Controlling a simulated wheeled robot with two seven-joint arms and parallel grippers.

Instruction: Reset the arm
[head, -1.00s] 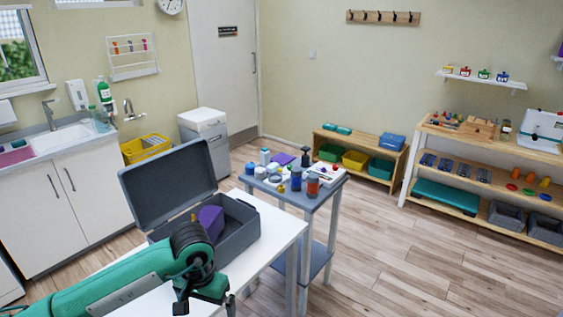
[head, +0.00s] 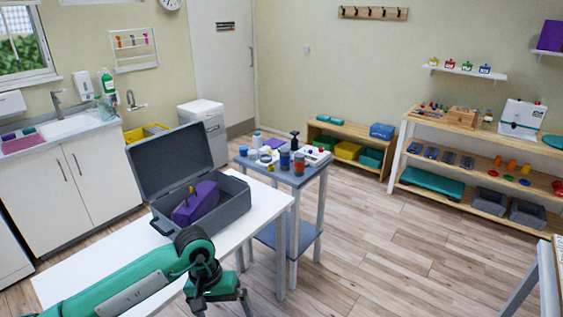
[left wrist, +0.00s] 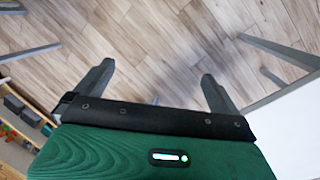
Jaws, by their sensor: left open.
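My left arm, green with black joints, comes in from the lower left of the head view over the white table. Its gripper (head: 222,297) hangs at the bottom edge there, partly cut off, in front of the grey case. In the left wrist view the two grey fingers (left wrist: 158,72) are spread wide, with nothing between them and wood floor beyond. My right gripper is in neither view.
An open grey case (head: 232,208) with a purple object (head: 197,203) inside stands on the white table (head: 110,262). Behind it, a small grey table (head: 300,180) holds several bottles. Wooden shelves (head: 465,200) stand at the right. The floor (head: 390,260) between is clear.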

